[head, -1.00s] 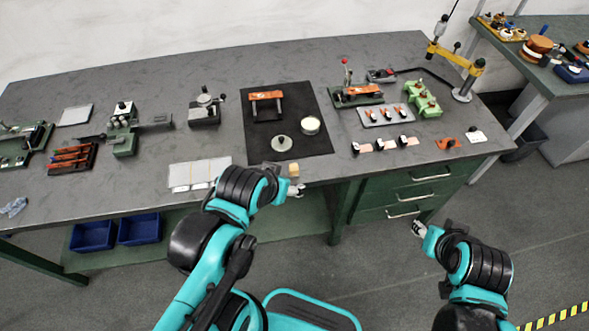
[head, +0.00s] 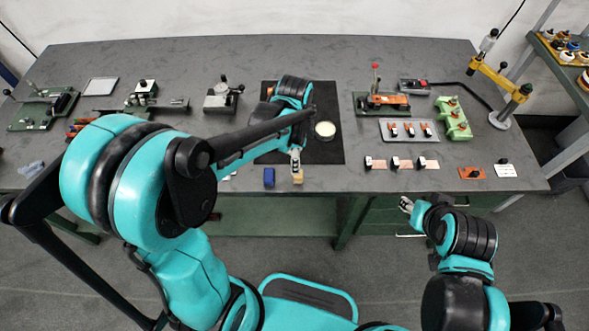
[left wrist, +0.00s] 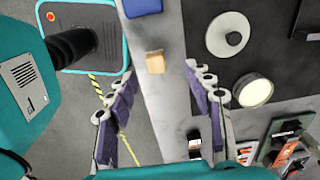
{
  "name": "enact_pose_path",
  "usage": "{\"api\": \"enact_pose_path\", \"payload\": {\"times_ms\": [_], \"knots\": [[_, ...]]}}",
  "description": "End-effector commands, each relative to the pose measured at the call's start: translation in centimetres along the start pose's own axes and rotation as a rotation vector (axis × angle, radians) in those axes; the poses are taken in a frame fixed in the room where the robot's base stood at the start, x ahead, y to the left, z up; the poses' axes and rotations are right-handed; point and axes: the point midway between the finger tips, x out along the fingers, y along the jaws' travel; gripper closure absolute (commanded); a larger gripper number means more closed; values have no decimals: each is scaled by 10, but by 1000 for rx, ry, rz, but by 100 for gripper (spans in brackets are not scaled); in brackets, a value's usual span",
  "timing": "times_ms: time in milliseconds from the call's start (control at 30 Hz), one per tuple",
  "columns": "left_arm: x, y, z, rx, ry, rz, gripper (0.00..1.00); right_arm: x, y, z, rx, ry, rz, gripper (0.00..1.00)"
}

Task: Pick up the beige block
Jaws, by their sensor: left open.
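The beige block (head: 298,177) is small and sits near the front edge of the grey table. My left gripper (head: 295,160) is just behind it in the head view, pointing down and close to it. In the left wrist view the beige block (left wrist: 155,63) shows in the gap between the two open purple-padded fingers, near the level of their tips; I cannot tell its depth, and no grip on it shows. My right gripper (head: 406,203) is small in the head view, out past the table's front edge and away from the block.
A blue block (head: 269,177) stands just left of the beige one. A black mat (head: 325,153) with a round pale-topped container (head: 325,130) lies behind. Copper-coloured pieces (head: 402,163) lie to the right. My left arm hides part of the table's left side.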

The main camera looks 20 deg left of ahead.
Motion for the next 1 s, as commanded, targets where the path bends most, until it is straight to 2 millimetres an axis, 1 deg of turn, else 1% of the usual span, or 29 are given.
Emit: {"api": "enact_pose_path", "payload": {"times_ms": [100,300,433,567,700,933,967,1000], "knots": [[10,-1,-2,32,-5,14,48,2,0,2,0,0,0,60],[32,0,-3,34,-5,14,48,9,0,7,0,0,0,60],[43,2,-6,34,-5,13,48,14,0,10,0,0,0,60],[63,8,-12,34,-5,13,48,23,0,16,0,0,0,60],[82,8,-12,31,-5,13,48,29,0,21,0,0,0,60],[82,8,-12,31,-5,13,48,28,0,20,0,0,0,60],[82,8,-12,31,-5,13,54,28,0,20,0,0,0,60],[82,8,-12,31,-5,13,64,28,0,20,0,0,0,60]]}}
